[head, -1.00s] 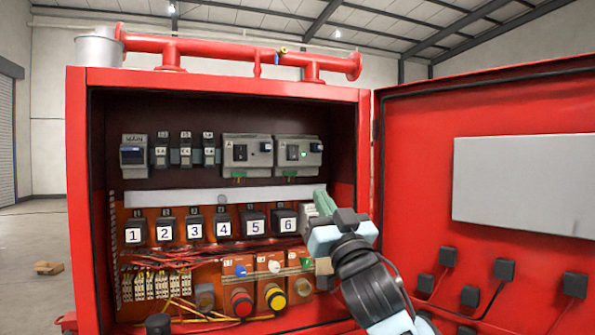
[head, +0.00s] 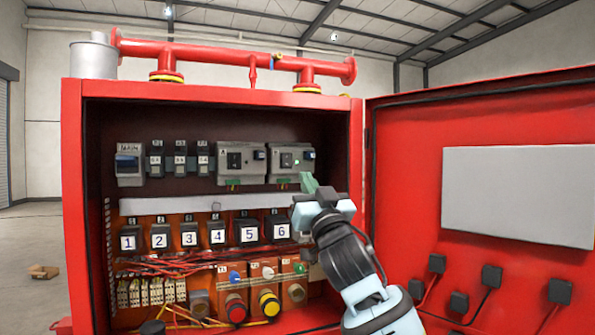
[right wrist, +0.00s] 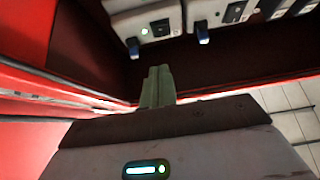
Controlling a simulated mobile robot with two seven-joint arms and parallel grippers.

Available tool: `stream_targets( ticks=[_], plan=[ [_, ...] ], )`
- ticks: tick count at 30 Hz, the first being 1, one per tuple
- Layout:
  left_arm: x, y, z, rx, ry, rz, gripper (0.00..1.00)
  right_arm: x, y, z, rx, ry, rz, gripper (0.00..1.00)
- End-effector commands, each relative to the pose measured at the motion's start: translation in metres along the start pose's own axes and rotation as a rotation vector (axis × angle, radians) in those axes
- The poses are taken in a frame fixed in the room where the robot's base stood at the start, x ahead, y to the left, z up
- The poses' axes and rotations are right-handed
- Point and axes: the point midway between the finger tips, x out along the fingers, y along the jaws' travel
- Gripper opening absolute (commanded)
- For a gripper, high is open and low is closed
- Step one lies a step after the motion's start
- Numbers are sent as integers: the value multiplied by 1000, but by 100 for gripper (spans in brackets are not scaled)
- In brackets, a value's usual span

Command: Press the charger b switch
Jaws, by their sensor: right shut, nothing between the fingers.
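Two grey charger units hang side by side on the cabinet's upper row. The left one (head: 229,163) carries a letter that looks like A. The right one, apparently charger b (head: 284,164), has a dark square with a small pale green light and a blue part at its right; its label is too small to read. It also shows in the right wrist view (right wrist: 120,20), at the top left. My right gripper (head: 308,182) is shut and empty, its green fingertips just below the right unit, apparently apart from it. The fingers also show in the right wrist view (right wrist: 157,85). My left gripper is out of view.
The red cabinet (head: 73,220) stands open, its door (head: 405,200) swung out at the right. Numbered black blocks (head: 190,238) line the middle row. Below are wires, a red knob (head: 236,308) and a yellow knob (head: 268,303).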

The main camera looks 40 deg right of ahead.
Motion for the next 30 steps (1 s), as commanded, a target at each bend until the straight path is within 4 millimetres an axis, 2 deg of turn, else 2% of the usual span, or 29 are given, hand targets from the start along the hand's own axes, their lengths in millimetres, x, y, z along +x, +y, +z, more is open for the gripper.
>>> stream_targets(
  ticks=[8,12,19,30],
  plan=[
    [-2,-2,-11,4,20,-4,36,41,0,-3,2,2,2,0],
    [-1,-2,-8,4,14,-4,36,53,0,13,1,-3,1,0],
    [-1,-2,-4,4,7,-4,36,66,0,26,1,-2,1,0],
    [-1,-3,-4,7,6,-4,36,69,0,29,1,-1,0,0]
  ],
)
